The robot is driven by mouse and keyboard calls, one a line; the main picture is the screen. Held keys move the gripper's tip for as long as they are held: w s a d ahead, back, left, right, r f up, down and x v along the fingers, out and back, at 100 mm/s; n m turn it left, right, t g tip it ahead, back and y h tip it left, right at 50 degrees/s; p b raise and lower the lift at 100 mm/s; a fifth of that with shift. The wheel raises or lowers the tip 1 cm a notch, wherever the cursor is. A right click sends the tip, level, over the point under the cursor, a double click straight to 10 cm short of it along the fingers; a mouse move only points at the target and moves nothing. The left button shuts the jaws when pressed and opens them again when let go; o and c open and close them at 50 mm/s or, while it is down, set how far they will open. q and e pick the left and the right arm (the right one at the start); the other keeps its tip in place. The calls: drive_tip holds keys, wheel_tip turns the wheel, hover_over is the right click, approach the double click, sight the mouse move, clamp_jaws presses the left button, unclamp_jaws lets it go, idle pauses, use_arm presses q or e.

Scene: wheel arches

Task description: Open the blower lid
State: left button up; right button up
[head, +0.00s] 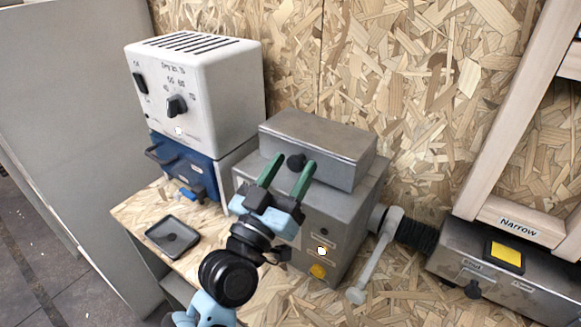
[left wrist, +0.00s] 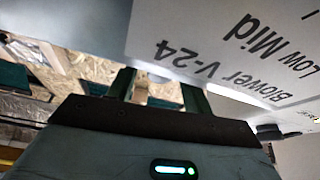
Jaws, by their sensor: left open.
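The blower is a grey metal box (head: 309,228) against the chipboard wall in the head view. Its lid (head: 318,138) is the box-shaped upper part, lying down on the body. A black knob (head: 296,161) sits on the lid's front face. My left gripper (head: 293,163) has two green fingers pointing up at the lid's front, open on either side of the knob in the picture. I cannot tell whether they touch. In the left wrist view, the fingers (left wrist: 160,88) are apart beneath a pale panel with the label "Blower V-24" (left wrist: 205,65). My right gripper is out of view.
A white unit with a dial (head: 200,90) stands on a blue box (head: 180,165) at left. A small dark tray (head: 173,236) lies on the wooden bench. A grey lever (head: 375,262) and black hose (head: 415,235) sit right of the blower, beside another grey box (head: 510,280).

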use_arm(q)
drive_tip(key=shift+w+d, duration=0.1)
drive_tip(key=shift+w, duration=0.1)
clamp_jaws()
idle(0.3)
drive_tip(key=shift+r, duration=0.1)
